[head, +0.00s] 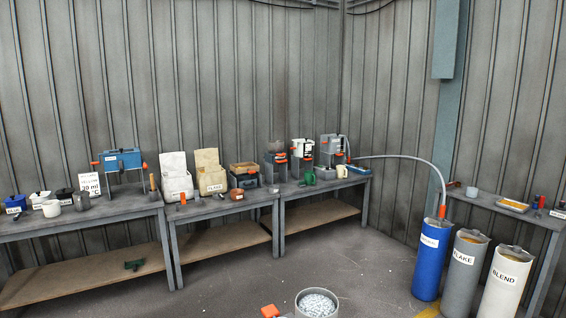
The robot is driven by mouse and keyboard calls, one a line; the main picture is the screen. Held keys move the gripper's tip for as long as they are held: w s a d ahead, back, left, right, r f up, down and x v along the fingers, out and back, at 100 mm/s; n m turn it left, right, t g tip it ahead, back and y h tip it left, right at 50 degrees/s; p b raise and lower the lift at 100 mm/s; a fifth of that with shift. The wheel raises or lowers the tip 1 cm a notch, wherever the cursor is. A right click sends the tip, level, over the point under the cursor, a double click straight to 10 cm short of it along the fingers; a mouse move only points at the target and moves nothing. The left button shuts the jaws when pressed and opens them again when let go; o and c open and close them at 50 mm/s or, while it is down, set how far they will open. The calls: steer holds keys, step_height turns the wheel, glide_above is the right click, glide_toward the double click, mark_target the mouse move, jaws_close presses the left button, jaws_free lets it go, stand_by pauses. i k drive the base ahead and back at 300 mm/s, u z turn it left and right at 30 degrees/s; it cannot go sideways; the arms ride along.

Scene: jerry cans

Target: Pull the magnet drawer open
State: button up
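No drawer in the head view carries a label that I can read as magnet, so I cannot tell which part is the magnet drawer. Several machines with orange parts stand on the right-hand bench against the back wall. One is a dark machine with a grey hopper (276,151), one has a white top (301,148), and one is a grey unit (331,146) joined to a pale hose. They are too small to tell whether any drawer on them is open or shut. My gripper is not in view.
Benches (222,206) line the back wall. A blue machine (122,160) stands at left. Blue (429,265), grey (464,265) and white (503,285) labelled drums stand at right. A bucket of pale pellets (316,303) is at bottom centre. The middle floor (330,262) is clear.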

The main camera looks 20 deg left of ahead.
mark_target(276, 159)
steer(key=z, duration=0.4)
steer(key=k, duration=0.5)
steer(key=z, duration=0.45)
steer(key=i, duration=2.3)
steer(key=u, duration=1.55)
steer(key=i, duration=1.35)
steer(key=u, duration=1)
steer(key=i, duration=3.7)
steer(key=z, duration=0.1)
